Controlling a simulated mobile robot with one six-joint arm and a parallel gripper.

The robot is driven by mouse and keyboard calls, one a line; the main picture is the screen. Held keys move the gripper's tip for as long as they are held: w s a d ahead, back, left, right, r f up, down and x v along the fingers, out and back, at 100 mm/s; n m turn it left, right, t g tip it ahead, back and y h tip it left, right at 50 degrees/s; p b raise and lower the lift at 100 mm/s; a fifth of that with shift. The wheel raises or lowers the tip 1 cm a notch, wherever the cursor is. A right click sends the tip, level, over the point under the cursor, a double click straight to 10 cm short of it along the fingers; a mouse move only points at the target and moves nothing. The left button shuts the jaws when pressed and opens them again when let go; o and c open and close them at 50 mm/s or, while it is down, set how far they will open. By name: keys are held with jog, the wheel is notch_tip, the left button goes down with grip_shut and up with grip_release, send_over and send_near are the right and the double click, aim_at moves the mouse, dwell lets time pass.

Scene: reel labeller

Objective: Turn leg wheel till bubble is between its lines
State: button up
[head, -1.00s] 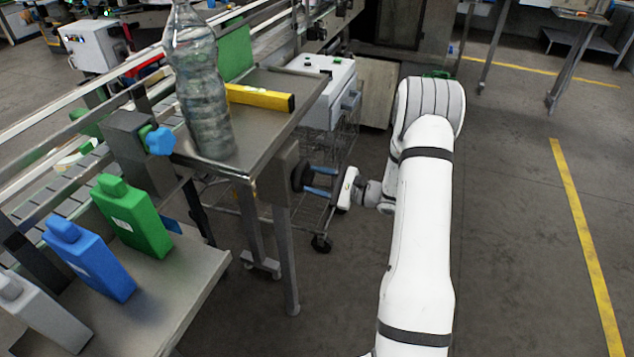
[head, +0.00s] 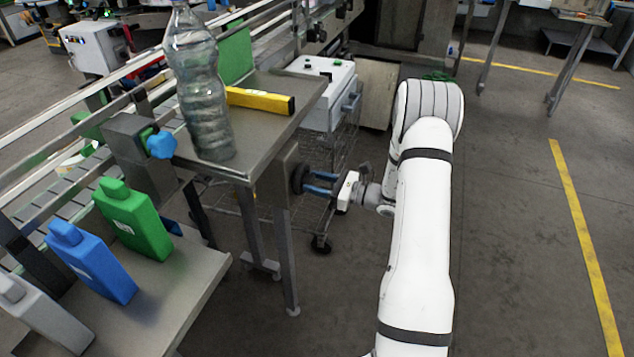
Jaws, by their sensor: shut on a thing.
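The leg wheel (head: 298,179) is a dark round handwheel on the side of the metal table (head: 262,130), just below its top. My gripper (head: 312,183) reaches in from the right, and its blue fingers are shut on the wheel. The yellow spirit level (head: 260,99) lies on the table top. Its bubble and lines are too small to make out in the head view. The far side of the wheel is hidden.
A clear bottle (head: 203,95) stands on the table, left of the level. Green (head: 133,220) and blue (head: 91,262) bottles stand on a lower shelf at the left. A wire cart (head: 335,160) with a white box (head: 325,92) is behind my gripper. The floor at the right is clear.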

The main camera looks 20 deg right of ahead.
dwell(0.4)
jog(key=o, duration=1)
jog(key=b+v, duration=0.1)
jog(key=v, duration=0.7)
